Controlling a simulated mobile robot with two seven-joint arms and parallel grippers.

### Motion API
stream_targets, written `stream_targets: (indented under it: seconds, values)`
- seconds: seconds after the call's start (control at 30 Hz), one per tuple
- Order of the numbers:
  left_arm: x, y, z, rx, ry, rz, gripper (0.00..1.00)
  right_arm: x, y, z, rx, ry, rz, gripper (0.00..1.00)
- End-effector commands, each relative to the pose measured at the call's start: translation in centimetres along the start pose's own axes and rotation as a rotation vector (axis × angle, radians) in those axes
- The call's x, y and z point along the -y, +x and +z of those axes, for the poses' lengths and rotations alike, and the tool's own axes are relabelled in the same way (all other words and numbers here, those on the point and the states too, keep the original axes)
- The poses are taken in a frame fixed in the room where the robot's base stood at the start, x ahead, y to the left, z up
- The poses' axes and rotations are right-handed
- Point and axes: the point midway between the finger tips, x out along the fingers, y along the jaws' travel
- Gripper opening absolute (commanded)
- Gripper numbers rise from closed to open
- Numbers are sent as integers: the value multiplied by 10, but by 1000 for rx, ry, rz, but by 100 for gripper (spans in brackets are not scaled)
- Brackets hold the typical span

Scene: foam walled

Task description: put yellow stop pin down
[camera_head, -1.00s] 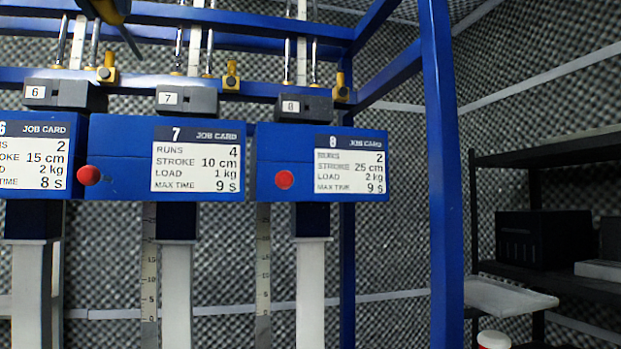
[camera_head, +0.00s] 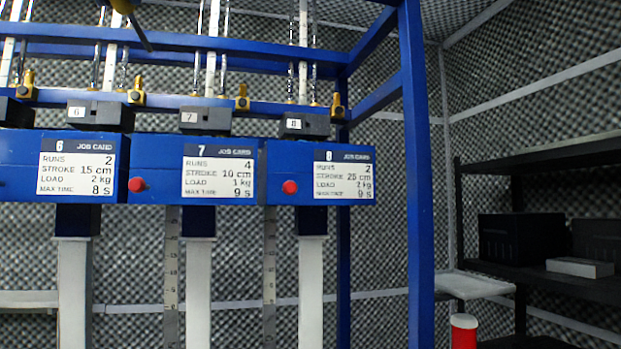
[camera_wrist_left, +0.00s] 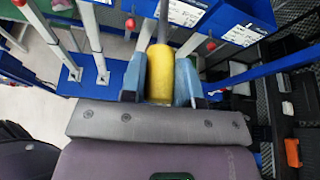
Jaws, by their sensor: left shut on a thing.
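My left gripper (camera_wrist_left: 160,82) is shut on the yellow stop pin (camera_wrist_left: 160,68) in the left wrist view. Blue pads press on both sides of its thick yellow head. In the head view, part of the pin's yellow head (camera_head: 123,5) and its dark rod (camera_head: 140,31) show at the top edge, above the rail and station 6. The gripper there is almost wholly out of the picture. Several similar small yellow fittings (camera_head: 136,92) sit along the blue rail (camera_head: 200,101). My right gripper is not in view.
Blue boxes (camera_head: 237,196) with job cards 6, 7 and 8 and red knobs (camera_head: 290,187) hang below the rail. A blue post (camera_head: 415,180) stands to their right. Dark shelves (camera_head: 540,284) with boxes stand at far right, near a red cylinder with a white top (camera_head: 464,332).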

Motion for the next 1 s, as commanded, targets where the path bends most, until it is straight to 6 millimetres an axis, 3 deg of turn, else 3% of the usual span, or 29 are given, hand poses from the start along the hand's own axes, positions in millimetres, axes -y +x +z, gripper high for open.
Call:
stream_targets:
  seconds: [0.23,0.37,0.77,1.0]
  values:
    - [18,-20,18,-1,7,-17,4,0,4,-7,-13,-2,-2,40]
    - [31,-20,21,-6,15,-31,4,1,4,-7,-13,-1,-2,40]
    - [68,28,-4,-19,39,-87,4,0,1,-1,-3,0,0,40]
    - [87,76,-38,-29,60,-134,4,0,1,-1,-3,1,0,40]
